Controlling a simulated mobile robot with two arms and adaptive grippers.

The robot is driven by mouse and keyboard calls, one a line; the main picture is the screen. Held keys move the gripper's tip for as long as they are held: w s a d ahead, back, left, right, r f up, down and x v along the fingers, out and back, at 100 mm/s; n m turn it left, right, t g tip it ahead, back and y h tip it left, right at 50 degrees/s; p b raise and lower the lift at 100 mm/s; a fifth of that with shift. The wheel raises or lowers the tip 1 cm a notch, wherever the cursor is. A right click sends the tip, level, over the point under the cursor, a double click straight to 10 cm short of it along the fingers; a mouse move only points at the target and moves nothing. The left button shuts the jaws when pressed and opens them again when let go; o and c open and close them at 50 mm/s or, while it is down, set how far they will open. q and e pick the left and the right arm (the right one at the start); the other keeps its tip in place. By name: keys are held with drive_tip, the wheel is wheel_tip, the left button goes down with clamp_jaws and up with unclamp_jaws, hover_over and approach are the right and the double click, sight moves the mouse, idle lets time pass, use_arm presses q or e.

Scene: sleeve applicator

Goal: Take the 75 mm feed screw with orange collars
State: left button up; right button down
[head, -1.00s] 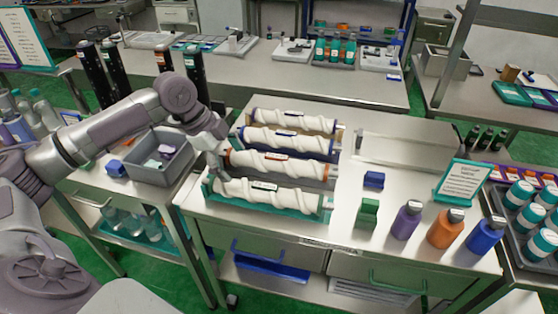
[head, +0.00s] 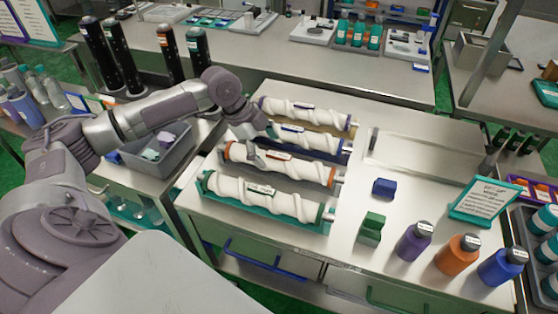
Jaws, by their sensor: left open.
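The feed screw with orange collars (head: 303,169) is a white spiral rod lying in a cradle, second from the front. An orange collar shows at each end, and a label is on its middle. My left gripper (head: 257,150) is open and comes down from above at the left part of this screw. Its fingers are small in the picture, so I cannot tell whether they touch the screw. My arm hides part of the left ends of the screws behind. My right gripper is not in view.
A green-collared screw (head: 262,196) lies in front; a blue-collared screw (head: 300,139) and a purple-blue-collared one (head: 305,113) lie behind. A blue block (head: 383,188), green block (head: 371,228) and several bottles stand right. A grey bin (head: 165,165) is left.

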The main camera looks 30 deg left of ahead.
sight(274, 156)
use_arm(q)
drive_tip(key=shift+w+d+f, duration=0.2)
drive_tip(key=shift+f, duration=0.3)
drive_tip(key=shift+w+f, duration=0.15)
drive_tip(key=shift+f, duration=0.05)
drive_tip(key=p+x, duration=0.1)
drive_tip(key=x, duration=0.3)
drive_tip(key=shift+d, duration=0.1)
drive_tip(key=shift+w+d+f+p, duration=0.1)
drive_tip(key=shift+w+f+p, duration=0.15)
drive_tip(key=shift+f, duration=0.3)
drive_tip(key=shift+s, duration=0.1)
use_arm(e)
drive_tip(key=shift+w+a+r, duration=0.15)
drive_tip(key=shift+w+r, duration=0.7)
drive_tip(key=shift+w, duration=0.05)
use_arm(q)
drive_tip(key=shift+c, duration=1.3)
clamp_jaws()
drive_tip(key=shift+r, duration=0.15)
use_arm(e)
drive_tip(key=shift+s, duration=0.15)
